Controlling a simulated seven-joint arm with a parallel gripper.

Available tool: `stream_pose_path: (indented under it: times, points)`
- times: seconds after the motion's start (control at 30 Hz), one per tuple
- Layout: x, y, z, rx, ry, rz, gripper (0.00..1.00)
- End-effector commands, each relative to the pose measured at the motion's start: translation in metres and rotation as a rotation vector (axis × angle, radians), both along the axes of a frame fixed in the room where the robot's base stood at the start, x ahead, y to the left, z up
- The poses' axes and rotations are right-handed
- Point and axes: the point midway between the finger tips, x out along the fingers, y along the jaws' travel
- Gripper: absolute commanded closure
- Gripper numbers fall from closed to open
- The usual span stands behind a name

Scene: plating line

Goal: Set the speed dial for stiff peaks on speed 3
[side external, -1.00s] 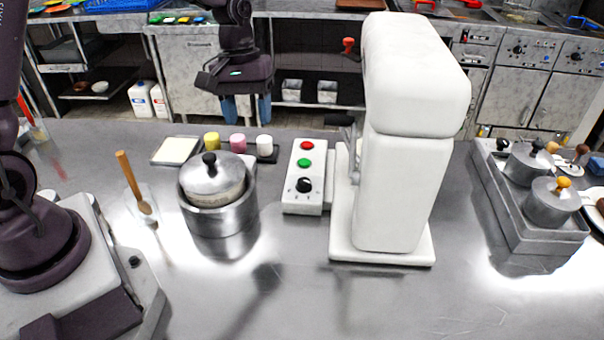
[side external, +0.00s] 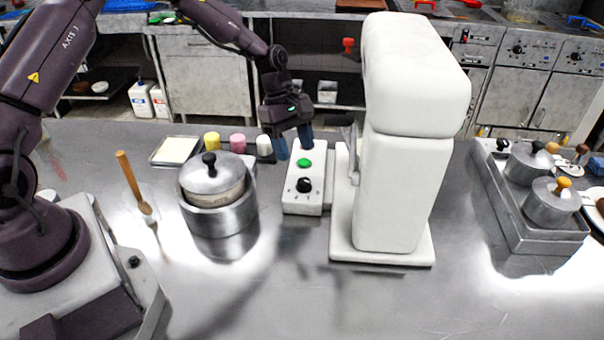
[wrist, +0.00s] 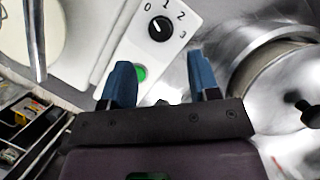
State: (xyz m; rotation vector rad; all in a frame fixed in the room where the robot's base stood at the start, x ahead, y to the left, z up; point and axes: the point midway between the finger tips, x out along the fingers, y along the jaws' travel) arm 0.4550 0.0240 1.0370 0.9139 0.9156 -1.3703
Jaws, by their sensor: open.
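The speed dial (side external: 304,185) is a black knob at the near end of a white control box (side external: 291,207). In the wrist view the dial (wrist: 159,28) has the marks 0, 1, 2 and 3 around it. A small pale line on the knob appears to face the 0 side, but it is too small to be sure. My gripper (side external: 294,145) is open and empty, with blue fingers above the far end of the box, where it hides the red button. In the wrist view the dial lies beyond the gap between my fingertips (wrist: 160,65). The green button (side external: 305,163) shows beside a finger.
A tall white mixer (side external: 405,190) stands close at the right of the box. A lidded steel pot (side external: 211,221) stands at the left. Small coloured jars (side external: 237,143) are behind the pot. The counter in front of the box is clear.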

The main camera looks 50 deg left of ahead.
Motion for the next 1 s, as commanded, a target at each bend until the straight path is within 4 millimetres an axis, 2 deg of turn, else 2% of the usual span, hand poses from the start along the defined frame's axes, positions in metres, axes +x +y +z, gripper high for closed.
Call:
stream_pose_path:
  times: [0.1, 0.3, 0.5, 0.77, 1.0]
  points:
    - [-0.001, -0.010, -0.024, -0.002, 0.003, -0.001, 0.44]
    - [0.000, -0.022, -0.053, -0.001, 0.001, -0.002, 0.44]
    - [0.000, -0.026, -0.064, 0.000, -0.001, -0.001, 0.44]
    - [0.000, -0.026, -0.064, 0.001, -0.002, 0.000, 0.44]
    - [0.000, -0.026, -0.064, 0.001, -0.001, -0.001, 0.93]
